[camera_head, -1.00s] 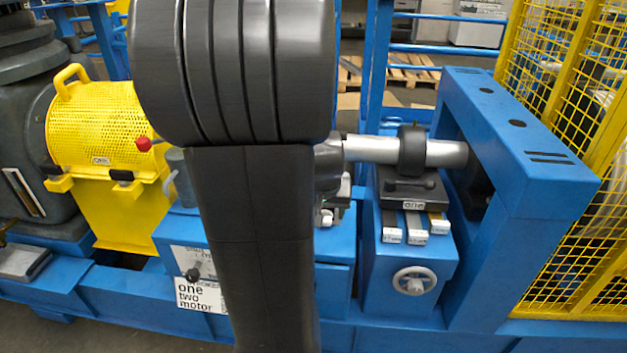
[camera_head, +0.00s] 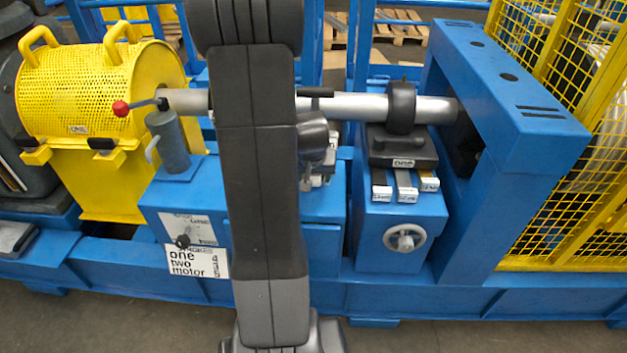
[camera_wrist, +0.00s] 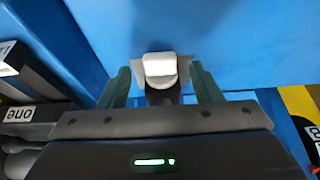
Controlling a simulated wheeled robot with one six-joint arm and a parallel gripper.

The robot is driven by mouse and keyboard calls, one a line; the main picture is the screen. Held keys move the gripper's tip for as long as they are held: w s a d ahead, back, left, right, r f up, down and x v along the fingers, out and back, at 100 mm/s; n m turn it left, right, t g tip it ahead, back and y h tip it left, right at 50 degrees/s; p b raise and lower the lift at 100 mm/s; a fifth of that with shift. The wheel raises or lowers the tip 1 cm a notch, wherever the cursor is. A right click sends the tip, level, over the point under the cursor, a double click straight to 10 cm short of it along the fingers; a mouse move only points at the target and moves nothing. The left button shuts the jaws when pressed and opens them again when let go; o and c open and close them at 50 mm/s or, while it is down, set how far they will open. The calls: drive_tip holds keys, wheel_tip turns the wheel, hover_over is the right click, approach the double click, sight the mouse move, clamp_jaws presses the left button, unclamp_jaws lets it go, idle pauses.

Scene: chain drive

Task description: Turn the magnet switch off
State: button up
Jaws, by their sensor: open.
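In the wrist view a pale, rounded switch knob (camera_wrist: 160,66) sits on a small light plate against a blue surface. It looks like the magnet switch, but I cannot read its setting. My gripper (camera_wrist: 160,76) is open, with one dark green finger on each side of the knob. I see a gap beside the knob on both sides, and I cannot tell whether the fingers reach past it. In the head view my own arm hides the gripper tips and this knob.
A grey shaft (camera_head: 360,107) runs across above the blue bench.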

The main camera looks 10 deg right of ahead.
sight(314, 181)
drive_tip(key=shift+x, duration=1)
drive_tip(key=c, duration=1)
drive_tip(key=shift+b, duration=0.3)
